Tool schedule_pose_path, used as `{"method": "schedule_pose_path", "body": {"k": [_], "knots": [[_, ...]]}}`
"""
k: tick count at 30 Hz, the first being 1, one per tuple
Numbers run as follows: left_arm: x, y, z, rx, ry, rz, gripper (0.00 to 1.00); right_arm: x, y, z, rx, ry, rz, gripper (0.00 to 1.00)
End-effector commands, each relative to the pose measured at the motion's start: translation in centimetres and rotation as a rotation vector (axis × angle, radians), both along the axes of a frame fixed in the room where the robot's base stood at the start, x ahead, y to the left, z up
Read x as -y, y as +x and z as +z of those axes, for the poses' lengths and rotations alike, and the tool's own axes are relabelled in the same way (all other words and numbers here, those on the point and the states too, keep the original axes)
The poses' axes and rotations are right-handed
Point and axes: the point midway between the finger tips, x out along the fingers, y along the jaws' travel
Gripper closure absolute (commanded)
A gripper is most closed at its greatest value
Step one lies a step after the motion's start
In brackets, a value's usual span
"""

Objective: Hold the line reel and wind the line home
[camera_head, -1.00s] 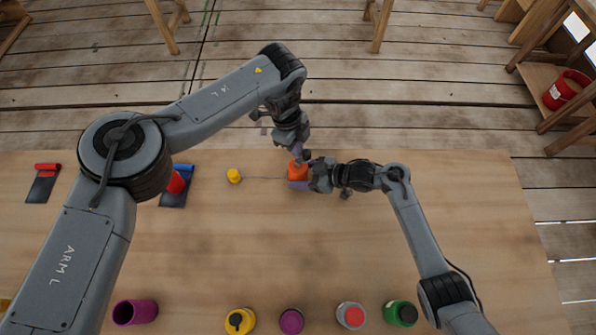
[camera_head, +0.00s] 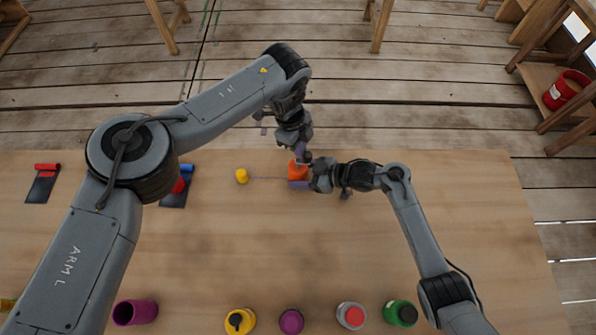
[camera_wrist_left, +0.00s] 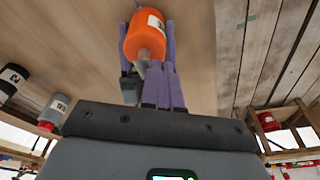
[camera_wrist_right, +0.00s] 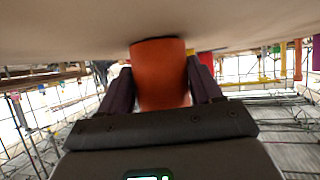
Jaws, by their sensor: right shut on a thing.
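The orange line reel (camera_head: 297,172) stands on the table, and its orange body with a white label shows in the left wrist view (camera_wrist_left: 142,34). My right gripper (camera_head: 300,185) is shut on its sides, with a finger on either side of the orange body (camera_wrist_right: 160,72) in the right wrist view. My left gripper (camera_wrist_left: 163,65) comes down from above, its purple fingers close together beside a small pale peg (camera_wrist_left: 150,52) on the reel. I cannot tell whether they touch it. A thin line (camera_head: 266,178) runs left from the reel to a yellow piece (camera_head: 242,176).
Blue-and-black (camera_head: 174,188) and red-and-black (camera_head: 43,180) items lie at the left. A purple cup (camera_head: 134,312) and yellow (camera_head: 240,321), purple (camera_head: 291,321), red-topped (camera_head: 351,316) and green (camera_head: 401,313) containers line the near edge. The table's middle is clear.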

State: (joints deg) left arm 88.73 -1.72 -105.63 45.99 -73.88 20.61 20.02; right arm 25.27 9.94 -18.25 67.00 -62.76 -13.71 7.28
Motion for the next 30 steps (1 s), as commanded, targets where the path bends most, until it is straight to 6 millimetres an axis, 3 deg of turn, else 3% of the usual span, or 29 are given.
{"method": "schedule_pose_path", "body": {"k": [14,30], "knots": [[0.6,0.3,0.3,0.001,-0.006,-0.002,1.0,-0.2,-0.1,0.0,-0.001,0.0,0.003,0.52],[0.4,0.3,4.2,0.001,-0.003,-0.001,1.0,-0.1,-0.1,-0.1,-0.002,0.0,0.001,0.53]]}}
